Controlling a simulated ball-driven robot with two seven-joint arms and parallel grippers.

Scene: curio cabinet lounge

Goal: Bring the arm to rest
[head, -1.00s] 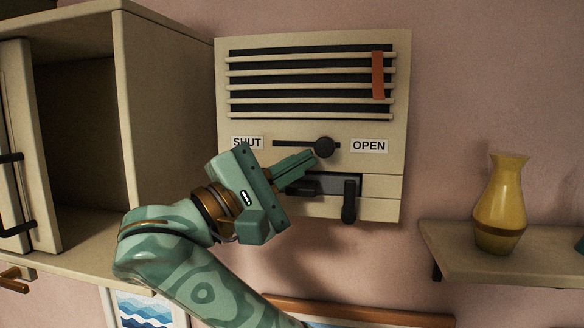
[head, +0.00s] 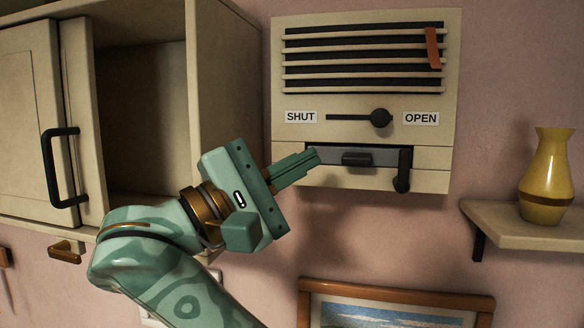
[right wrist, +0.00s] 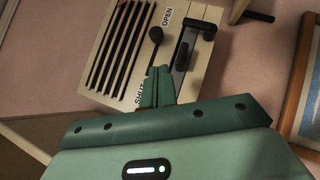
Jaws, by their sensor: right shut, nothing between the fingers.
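My right gripper (head: 310,160) is shut and empty, with its green fingers together. In the head view its tips are in front of the lower left part of the cream vent panel (head: 288,150). The fingers also show in the right wrist view (right wrist: 158,88), pointing at the panel. A round black slider knob (head: 380,118) sits at the right end of its slot, beside the OPEN label (head: 421,118). Below it is a dark recess (head: 385,158) with a black handle (head: 403,170) hanging down at its right. My left gripper is not in view.
A cream cabinet (head: 222,80) stands at the left, with an open compartment and a door with a black handle (head: 60,168). A yellow vase (head: 546,178) stands on a wall shelf (head: 500,225) at the right. A framed picture (head: 395,290) hangs below the panel.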

